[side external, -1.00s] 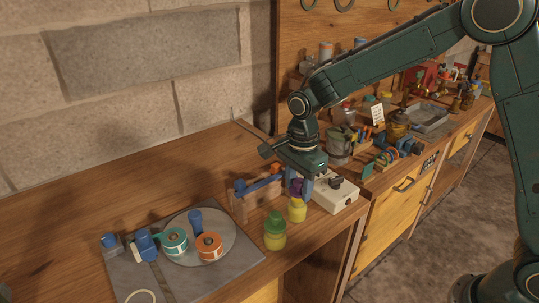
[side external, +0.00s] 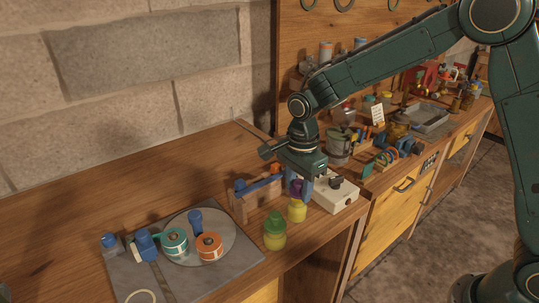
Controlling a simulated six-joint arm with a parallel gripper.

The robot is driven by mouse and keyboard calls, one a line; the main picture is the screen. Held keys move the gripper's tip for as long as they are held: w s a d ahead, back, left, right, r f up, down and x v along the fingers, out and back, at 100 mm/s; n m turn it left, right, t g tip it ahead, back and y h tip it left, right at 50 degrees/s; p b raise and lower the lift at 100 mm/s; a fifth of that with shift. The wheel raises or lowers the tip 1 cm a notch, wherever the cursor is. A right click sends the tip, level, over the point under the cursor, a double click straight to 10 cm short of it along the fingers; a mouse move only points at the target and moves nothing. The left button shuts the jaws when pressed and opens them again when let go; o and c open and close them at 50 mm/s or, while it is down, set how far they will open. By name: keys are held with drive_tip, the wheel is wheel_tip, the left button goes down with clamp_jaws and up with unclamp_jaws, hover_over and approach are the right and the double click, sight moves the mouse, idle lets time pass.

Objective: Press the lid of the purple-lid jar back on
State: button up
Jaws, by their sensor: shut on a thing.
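The purple-lid jar (side external: 297,211) is a small jar with yellow contents. It stands upright near the front edge of the wooden bench. My gripper (side external: 298,187) points down directly above it and is shut on the purple lid (side external: 296,186). The lid shows between the fingers, just over the jar's mouth. The jar's pale top shows below the lid, and I cannot tell whether the two touch. The fingers hide part of the lid.
A green-lid jar (side external: 275,231) stands close by at the lower left. A white box with a dark knob (side external: 336,192) is close on the right. A wooden rack with a blue bar (side external: 257,193) is behind left. A grey mat (side external: 228,268) holds tape rolls.

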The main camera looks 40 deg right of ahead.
drive_tip(key=o, duration=1.5)
drive_tip(key=shift+r, duration=0.15)
drive_tip(key=shift+r, duration=3.4)
clamp_jaws()
drive_tip(key=shift+f, duration=2)
